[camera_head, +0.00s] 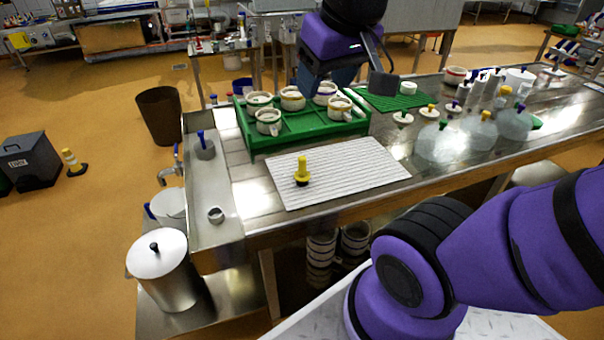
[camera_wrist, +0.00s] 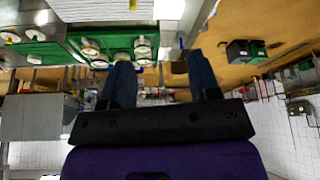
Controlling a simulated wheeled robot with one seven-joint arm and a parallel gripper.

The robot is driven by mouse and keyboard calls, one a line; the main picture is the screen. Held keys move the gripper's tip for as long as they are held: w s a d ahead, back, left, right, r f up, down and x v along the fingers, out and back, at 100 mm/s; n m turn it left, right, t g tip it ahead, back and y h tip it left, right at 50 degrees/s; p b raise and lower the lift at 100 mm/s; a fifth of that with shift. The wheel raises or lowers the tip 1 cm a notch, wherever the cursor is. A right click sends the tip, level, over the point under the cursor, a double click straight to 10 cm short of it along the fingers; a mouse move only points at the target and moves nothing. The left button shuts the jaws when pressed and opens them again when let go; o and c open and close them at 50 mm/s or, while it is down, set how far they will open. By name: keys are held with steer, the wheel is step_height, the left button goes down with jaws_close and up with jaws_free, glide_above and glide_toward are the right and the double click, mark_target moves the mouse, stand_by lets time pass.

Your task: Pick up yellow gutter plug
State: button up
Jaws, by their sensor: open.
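The yellow gutter plug (camera_head: 302,172) stands upright on a white ribbed mat (camera_head: 345,180) on the steel table, with a dark base under its yellow flange. My gripper (camera_head: 327,80) is beyond it and higher in the head view, over the far side of the green tray, clear of the plug. In the wrist view my gripper (camera_wrist: 163,78) shows two blue fingers spread apart with nothing between them.
The green tray (camera_head: 300,137) with several white moulds stands behind the mat. A steel sink (camera_head: 212,180) with a blue-handled item is at the left. Several clear domes (camera_head: 435,146) and small plugs stand at the right. The mat around the plug is clear.

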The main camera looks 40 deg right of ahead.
steer(key=w+d+f+g, duration=0.1)
steer(key=w+d+f, duration=0.15)
steer(key=w, duration=0.45)
steer(key=m+g, duration=0.3)
steer(key=g, duration=0.1)
glide_above(302, 165)
steer(key=f, duration=1.5)
steer(key=w+f, duration=0.1)
steer(key=f, duration=0.6)
steer(key=shift+d+f, duration=0.2)
steer(key=shift+f, duration=0.05)
steer(key=shift+d+f, duration=0.15)
steer(key=shift+f, duration=0.5)
step_height(302, 165, down, 10)
steer(key=shift+f, duration=0.25)
jaws_close()
